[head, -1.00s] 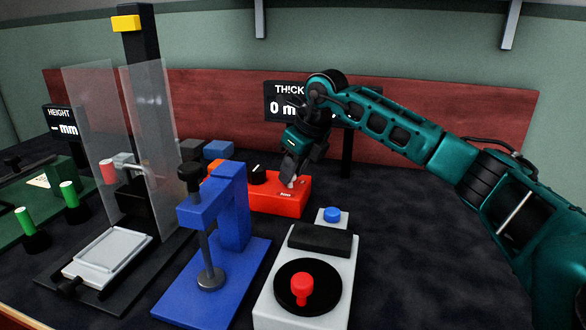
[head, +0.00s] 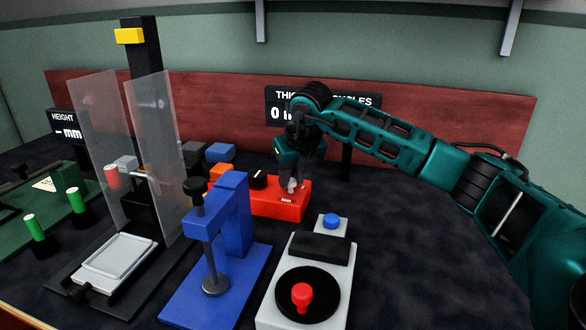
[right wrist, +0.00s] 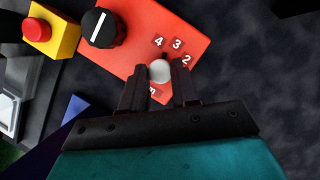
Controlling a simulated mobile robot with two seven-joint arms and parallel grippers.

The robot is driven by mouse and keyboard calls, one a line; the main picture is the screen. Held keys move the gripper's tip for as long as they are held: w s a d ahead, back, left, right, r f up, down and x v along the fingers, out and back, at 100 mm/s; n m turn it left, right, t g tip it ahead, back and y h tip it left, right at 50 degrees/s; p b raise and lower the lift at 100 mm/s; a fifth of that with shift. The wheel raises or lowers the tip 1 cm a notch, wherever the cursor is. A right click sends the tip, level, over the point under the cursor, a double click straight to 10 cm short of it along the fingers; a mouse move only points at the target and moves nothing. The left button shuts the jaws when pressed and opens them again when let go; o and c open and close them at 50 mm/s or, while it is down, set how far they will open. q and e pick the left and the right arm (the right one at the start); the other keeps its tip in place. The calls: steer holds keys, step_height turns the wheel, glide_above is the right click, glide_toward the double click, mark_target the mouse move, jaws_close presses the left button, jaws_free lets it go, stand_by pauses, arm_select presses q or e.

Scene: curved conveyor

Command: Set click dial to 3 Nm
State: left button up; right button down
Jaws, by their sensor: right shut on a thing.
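The red box (head: 272,207) stands mid-table in the head view. In the right wrist view it carries a white round dial (right wrist: 160,71) with the numerals 4, 3 and 2 around its far side and an "Nm" label on its near side. A small dark mark shows at the dial's upper edge, toward the numerals; its exact setting is hard to read. My right gripper (head: 292,186) points down over the right part of the box. In the right wrist view its fingers (right wrist: 160,80) are shut on the white dial, one each side. My left gripper is not in view.
A black knob (right wrist: 102,27) with a white line sits on the same box. A blue clamp stand (head: 228,215) stands in front, left of a grey unit (head: 338,256) with a red knob. Clear panels stand farther left. The table's right side is free.

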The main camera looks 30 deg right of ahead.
steer(key=shift+m+h+p, duration=0.3)
steer(key=shift+m, duration=0.5)
steer(key=shift+a+m+h+p, duration=0.1)
steer(key=shift+m+h+p, duration=0.3)
steer(key=shift+m, duration=0.7)
steer(key=shift+g, duration=0.3)
steer(key=c, duration=0.8)
jaws_free()
steer(key=shift+c, duration=0.2)
steer(key=p+v, duration=0.2)
steer(key=v, duration=1.1)
